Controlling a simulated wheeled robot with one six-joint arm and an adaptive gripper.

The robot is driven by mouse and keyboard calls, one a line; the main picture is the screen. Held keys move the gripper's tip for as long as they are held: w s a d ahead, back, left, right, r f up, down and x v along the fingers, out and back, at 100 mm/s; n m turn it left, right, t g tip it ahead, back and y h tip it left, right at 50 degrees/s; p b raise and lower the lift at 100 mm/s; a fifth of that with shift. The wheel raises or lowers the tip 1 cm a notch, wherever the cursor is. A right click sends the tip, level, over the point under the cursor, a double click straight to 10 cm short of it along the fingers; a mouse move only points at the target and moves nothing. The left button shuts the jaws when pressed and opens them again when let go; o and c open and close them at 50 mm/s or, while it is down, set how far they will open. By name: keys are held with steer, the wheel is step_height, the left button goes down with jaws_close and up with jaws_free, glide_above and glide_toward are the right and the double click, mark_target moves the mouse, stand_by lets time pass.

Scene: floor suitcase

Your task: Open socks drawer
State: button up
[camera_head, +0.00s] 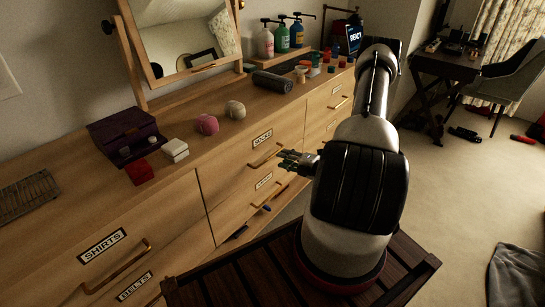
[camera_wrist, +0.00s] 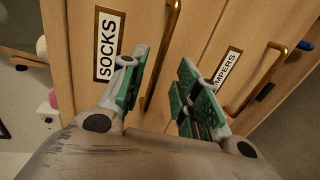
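The socks drawer (camera_head: 237,170) is in the upper row of the wooden dresser, under a SOCKS label (camera_head: 262,138); its front looks flush and shut. Its brass bar handle (camera_head: 265,156) is beside my fingertips. In the wrist view the SOCKS label (camera_wrist: 106,43) is left of that handle (camera_wrist: 170,40). My gripper (camera_head: 290,163) is open at the drawer front. In the wrist view the handle's near end lies between the green-padded fingers (camera_wrist: 163,85), closer to the left finger. I see no clear grip or contact.
The drawer below has a label ending in "MPERS" (camera_wrist: 228,68) and its own brass handle (camera_wrist: 258,78), right of my fingers. SHIRTS (camera_head: 102,245) and BELTS (camera_head: 135,287) drawers are at left. Balls (camera_head: 207,124), a purple box (camera_head: 122,134) and bottles (camera_head: 282,37) stand on top.

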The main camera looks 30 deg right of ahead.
mark_target(273, 154)
steer(key=x, duration=0.6)
steer(key=shift+w+a, duration=0.1)
steer(key=shift+w, duration=0.25)
steer(key=shift+c, duration=0.2)
jaws_close()
